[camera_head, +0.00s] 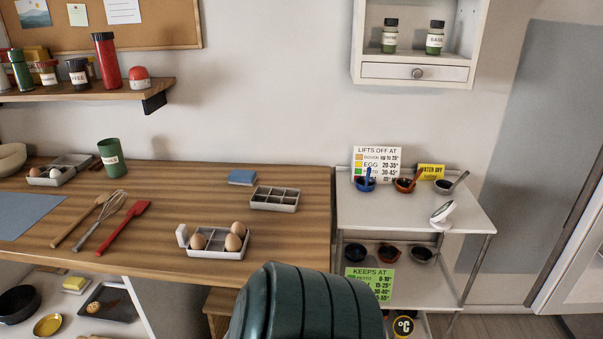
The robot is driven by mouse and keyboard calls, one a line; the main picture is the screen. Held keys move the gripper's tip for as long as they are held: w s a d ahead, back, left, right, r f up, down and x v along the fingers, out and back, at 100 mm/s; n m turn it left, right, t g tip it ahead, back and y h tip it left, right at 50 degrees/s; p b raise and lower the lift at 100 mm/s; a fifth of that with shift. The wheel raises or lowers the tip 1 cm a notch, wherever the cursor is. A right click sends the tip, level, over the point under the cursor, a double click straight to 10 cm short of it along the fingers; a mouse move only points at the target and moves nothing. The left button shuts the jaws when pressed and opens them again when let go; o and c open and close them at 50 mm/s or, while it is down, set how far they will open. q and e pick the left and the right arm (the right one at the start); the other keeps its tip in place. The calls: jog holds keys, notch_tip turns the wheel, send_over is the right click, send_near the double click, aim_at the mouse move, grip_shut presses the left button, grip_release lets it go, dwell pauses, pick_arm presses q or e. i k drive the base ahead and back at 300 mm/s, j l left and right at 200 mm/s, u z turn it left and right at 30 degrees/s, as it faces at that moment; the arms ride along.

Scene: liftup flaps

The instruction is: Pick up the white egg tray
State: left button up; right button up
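Three light-coloured egg trays are on the wooden counter. The nearest tray (219,255) holds several brown eggs (233,242), and a small white upright piece (182,235) stands at its left end. An empty tray (274,206) with divided compartments sits behind it to the right. A third tray (45,181) at the far left holds eggs, one of them white. I cannot tell from colour alone which one is the white egg tray. Neither of my grippers is in view.
A whisk (100,220), a red spatula (112,224), a wooden spoon (80,221) and a green cup (111,157) are on the counter. A white shelf cart (400,212) with bowls stands right. A large dark green ribbed shape (305,305), unidentified, blocks the bottom middle.

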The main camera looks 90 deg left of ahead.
aim_at(216, 236)
jog(key=u, duration=3.35)
